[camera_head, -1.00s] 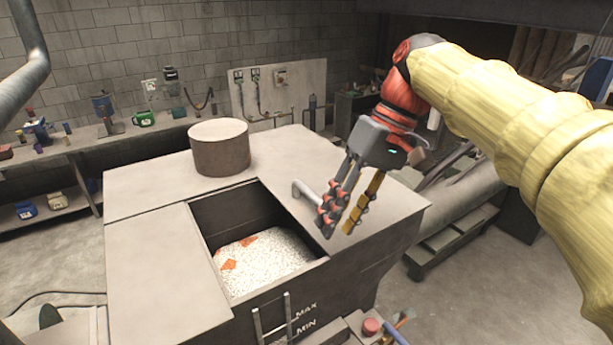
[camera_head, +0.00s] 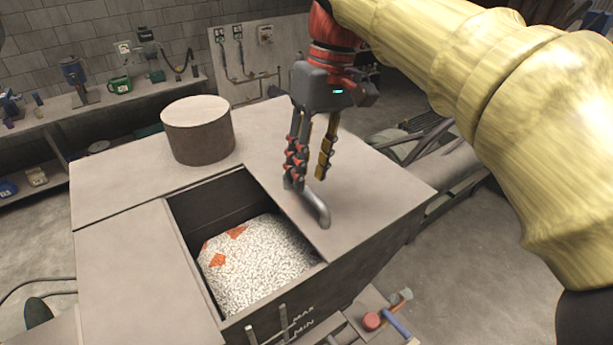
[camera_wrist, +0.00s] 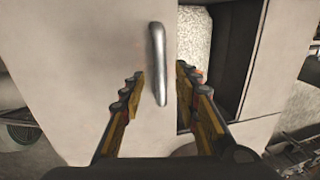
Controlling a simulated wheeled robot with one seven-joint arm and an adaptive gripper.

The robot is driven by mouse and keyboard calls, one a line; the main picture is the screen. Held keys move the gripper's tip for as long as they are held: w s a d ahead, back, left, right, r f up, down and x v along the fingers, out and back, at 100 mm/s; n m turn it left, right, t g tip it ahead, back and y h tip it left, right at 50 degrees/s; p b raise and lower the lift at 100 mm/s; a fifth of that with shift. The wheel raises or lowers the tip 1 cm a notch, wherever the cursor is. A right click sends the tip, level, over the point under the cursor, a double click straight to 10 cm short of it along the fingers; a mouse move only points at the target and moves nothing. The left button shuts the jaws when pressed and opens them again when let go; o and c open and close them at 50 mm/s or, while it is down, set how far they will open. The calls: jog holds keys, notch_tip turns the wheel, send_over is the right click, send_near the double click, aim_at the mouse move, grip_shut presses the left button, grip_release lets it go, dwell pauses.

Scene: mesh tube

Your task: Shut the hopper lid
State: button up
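The hopper (camera_head: 95,196) is a grey box with a rectangular opening on top. White pellets (camera_head: 262,262) with a few orange pieces show inside. A flat grey panel (camera_head: 375,185) right of the opening carries a metal bar handle (camera_head: 319,208); it looks like the lid, drawn aside. My gripper (camera_head: 306,182) points down over the handle's far end, fingers apart and empty. In the wrist view, the handle (camera_wrist: 157,55) lies between the two open fingers (camera_wrist: 160,78), nearer the left one. I cannot tell whether either finger touches it.
A round drum-like cover (camera_head: 198,138) stands on the hopper top behind the opening. A ladder-like rail (camera_head: 283,322) and MIN/MAX marks are on the front. Tools with a red knob (camera_head: 372,320) lie at the front right. A workbench (camera_head: 60,128) runs along the back wall.

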jog(key=shift+s+a+f, duration=0.1)
jog(key=shift+f, duration=0.5)
jog(key=shift+s+a+f, duration=0.1)
jog(key=shift+f, duration=0.5)
jog(key=shift+c, duration=1)
grip_shut()
